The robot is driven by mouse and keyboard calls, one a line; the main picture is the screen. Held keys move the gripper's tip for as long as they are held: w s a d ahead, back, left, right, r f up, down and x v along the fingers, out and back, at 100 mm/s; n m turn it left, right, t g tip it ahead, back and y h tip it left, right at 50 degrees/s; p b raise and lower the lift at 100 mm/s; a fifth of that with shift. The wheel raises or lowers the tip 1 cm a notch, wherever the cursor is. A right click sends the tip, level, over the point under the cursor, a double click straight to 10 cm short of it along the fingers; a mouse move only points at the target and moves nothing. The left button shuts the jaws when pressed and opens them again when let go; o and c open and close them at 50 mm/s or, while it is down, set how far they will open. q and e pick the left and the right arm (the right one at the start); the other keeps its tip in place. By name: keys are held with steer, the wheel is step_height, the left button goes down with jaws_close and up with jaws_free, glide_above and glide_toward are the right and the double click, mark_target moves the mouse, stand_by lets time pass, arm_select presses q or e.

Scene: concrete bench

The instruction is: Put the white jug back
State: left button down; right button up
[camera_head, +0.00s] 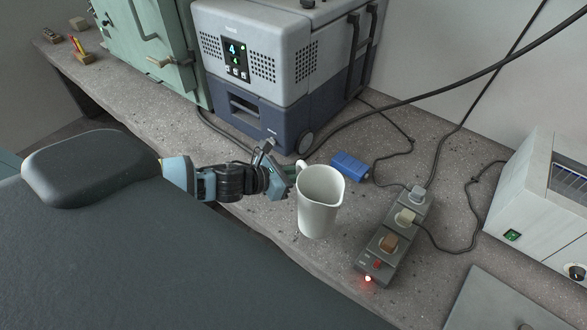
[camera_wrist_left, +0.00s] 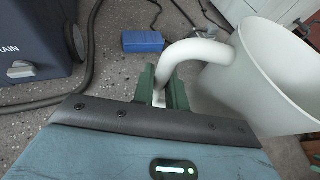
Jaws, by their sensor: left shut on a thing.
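The white jug (camera_head: 319,204) is upright over the front part of the concrete bench, its handle turned left toward my left gripper. My left gripper (camera_head: 292,177) reaches in from the left and is shut on the jug's handle. In the left wrist view the green fingers of the left gripper (camera_wrist_left: 162,92) close around the lower end of the handle, and the white jug (camera_wrist_left: 268,75) fills the right side. I cannot tell whether the jug's base touches the bench. My right gripper is in neither view.
A power strip (camera_head: 395,236) with plugs and a lit red lamp lies right of the jug. A blue block (camera_head: 349,167) lies behind it, also in the left wrist view (camera_wrist_left: 142,42). A grey-blue wheeled cooler (camera_head: 262,80) stands behind. Cables cross the bench. A white appliance (camera_head: 540,195) stands right.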

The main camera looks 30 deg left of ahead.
arm_select(q)
steer(key=w+a+f, duration=0.4)
steer(key=shift+a, duration=0.25)
stand_by(0.4)
steer(key=shift+f, duration=0.1)
steer(key=c, duration=1.4)
jaws_free()
